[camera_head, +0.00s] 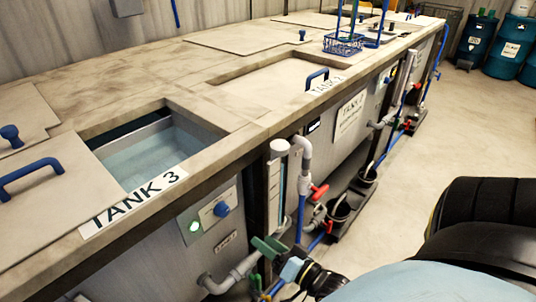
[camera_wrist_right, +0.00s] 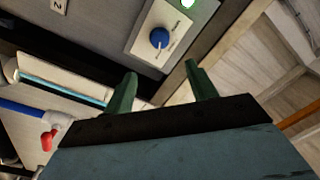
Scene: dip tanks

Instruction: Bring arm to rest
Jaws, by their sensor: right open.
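My right gripper (camera_head: 262,262) is low in front of the tank bench in the head view, below and to the right of the Tank 3 control panel. Its two green fingers stand apart with nothing between them. They also show in the right wrist view (camera_wrist_right: 161,82), pointing towards the bench front near the panel with a blue knob (camera_wrist_right: 159,38). My left gripper is not in the head view.
Tank 3 (camera_head: 150,155) is open, with liquid inside and a blue-handled lid (camera_head: 50,200) beside it. Grey pipes (camera_head: 235,272) and red-handled valves (camera_head: 319,193) stick out near my right gripper. A blue basket (camera_head: 343,45) sits farther back.

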